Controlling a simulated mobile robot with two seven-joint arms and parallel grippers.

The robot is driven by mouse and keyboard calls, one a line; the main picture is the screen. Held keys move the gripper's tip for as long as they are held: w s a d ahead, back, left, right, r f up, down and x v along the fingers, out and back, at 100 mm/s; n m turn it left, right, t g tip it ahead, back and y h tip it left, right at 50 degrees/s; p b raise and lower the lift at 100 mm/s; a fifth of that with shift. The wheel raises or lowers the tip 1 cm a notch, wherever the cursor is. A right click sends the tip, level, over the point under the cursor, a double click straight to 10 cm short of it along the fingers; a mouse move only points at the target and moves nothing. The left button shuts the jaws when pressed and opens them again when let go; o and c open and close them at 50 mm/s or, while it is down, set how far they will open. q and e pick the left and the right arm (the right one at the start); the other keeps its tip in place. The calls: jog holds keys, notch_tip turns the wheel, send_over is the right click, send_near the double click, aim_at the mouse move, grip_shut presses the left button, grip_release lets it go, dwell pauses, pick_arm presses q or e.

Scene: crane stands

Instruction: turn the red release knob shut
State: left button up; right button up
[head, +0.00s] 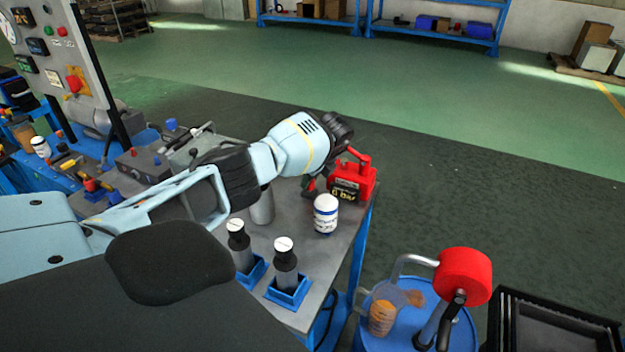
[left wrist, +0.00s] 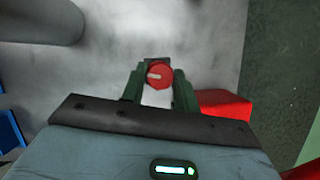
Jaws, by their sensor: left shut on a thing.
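The red release knob (left wrist: 160,75) is round with a pale mark across its face. In the left wrist view it sits between the two green fingers of my left gripper (left wrist: 159,82), which is shut on it. In the head view my left gripper (head: 310,187) reaches down beside the red pump (head: 366,182), which has a handle on top and a dark label on its front. The knob is hard to make out there, mostly hidden by the gripper and wrist. A red body (left wrist: 224,102) also shows right of the fingers in the left wrist view. My right gripper is not in view.
A white jar (head: 326,215) stands on the grey table just in front of the pump. A grey cylinder (head: 262,208) and two dark bottles in blue holders (head: 288,288) stand nearer. A blue drum (head: 390,335) with a red-topped fitting stands right of the table.

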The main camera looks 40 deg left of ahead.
pick_arm(q)
jog(key=shift+w+a+n+g+b, duration=0.1)
jog(key=shift+n+g+b, duration=0.4)
jog(key=shift+n, duration=0.8)
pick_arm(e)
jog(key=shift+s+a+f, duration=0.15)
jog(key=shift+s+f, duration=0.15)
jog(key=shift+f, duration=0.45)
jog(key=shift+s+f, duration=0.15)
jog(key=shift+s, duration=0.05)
pick_arm(q)
jog(key=o, duration=1)
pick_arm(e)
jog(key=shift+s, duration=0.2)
pick_arm(q)
jog(key=shift+r, duration=0.1)
jog(key=v, duration=0.7)
jog(key=shift+r+p, duration=0.35)
jog(key=shift+p, duration=0.05)
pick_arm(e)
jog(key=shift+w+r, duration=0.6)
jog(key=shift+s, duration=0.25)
